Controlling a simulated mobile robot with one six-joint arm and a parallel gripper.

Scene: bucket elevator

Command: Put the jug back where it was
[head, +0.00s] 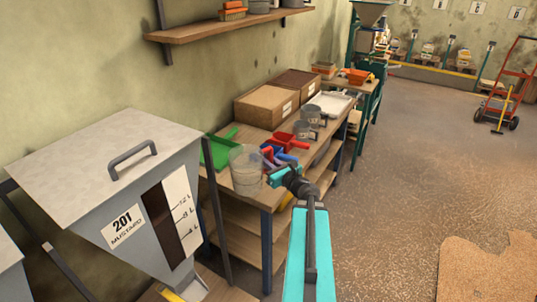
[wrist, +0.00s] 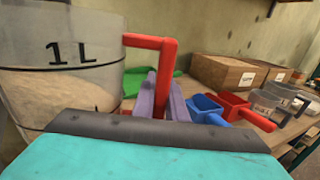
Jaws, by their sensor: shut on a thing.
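The jug (head: 246,172) is clear, with a red handle (wrist: 150,42) and a pale beige layer inside. In the wrist view, the jug (wrist: 60,50) fills the left side and reads "1 L". My gripper (wrist: 165,92) has its two purple fingers shut on the upright part of the handle. In the head view, my gripper (head: 271,160) comes from the right, beside the jug. The jug looks upright at the near end of the wooden bench (head: 238,194). I cannot tell whether its base touches the bench top.
A green scoop (head: 218,150) lies behind the jug. Blue (wrist: 204,107) and red (head: 286,140) scoops, smaller clear jugs (head: 302,130) and cardboard boxes (head: 266,106) stand farther along the bench. A grey hopper marked 201 MUSTARD (head: 120,190) stands at left.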

